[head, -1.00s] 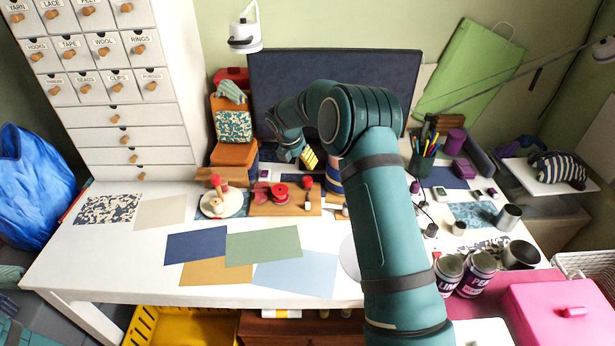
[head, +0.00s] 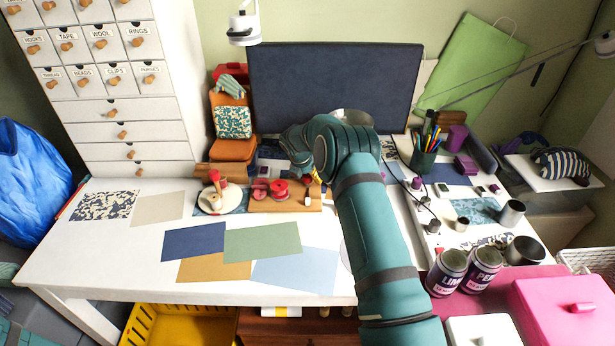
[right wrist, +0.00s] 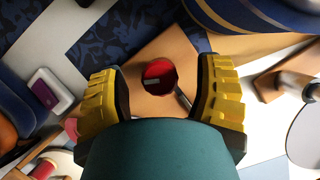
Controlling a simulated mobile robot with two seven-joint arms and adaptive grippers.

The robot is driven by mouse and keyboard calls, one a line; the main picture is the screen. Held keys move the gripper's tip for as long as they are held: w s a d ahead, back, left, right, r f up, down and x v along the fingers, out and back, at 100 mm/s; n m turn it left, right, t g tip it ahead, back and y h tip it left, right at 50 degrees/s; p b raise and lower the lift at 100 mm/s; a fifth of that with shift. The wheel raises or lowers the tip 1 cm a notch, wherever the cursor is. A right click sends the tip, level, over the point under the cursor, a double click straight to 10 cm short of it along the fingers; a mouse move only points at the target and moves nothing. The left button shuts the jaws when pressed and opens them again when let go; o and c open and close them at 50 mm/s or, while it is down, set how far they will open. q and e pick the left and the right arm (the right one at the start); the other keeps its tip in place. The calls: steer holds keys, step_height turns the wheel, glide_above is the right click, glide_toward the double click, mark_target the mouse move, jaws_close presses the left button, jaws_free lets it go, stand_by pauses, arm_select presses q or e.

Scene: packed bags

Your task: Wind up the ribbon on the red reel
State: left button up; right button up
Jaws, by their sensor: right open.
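The red reel (head: 280,188) stands on a wooden stand (head: 285,205) at the back of the white table, beside a smaller red-pink roll (head: 260,190). My right arm reaches in over the stand's right end; its wrist hides most of the gripper in the head view. In the right wrist view my right gripper (right wrist: 160,72) is open. Its yellow fingers are spread on either side of a round red part (right wrist: 158,76) on wood, with a thin metal rod beside it. I cannot tell whether this part is the reel or a handle knob. My left gripper is out of view.
A round white plate with spools (head: 215,204) stands left of the wooden stand. A dark monitor (head: 330,90) stands behind, and a pen cup (head: 424,160) to the right. Coloured sheets (head: 262,242) lie flat at the front, leaving low, free room.

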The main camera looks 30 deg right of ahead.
steer(key=shift+f, duration=0.15)
jaws_close()
steer(key=shift+m, duration=0.3)
steer(key=m+g, duration=0.1)
steer(key=m, duration=0.2)
steer(key=shift+h, duration=0.3)
steer(key=shift+m+g+b, duration=0.45)
steer(key=shift+m+g, duration=0.55)
steer(key=shift+m, duration=1.1)
jaws_free()
steer(key=shift+d, duration=0.1)
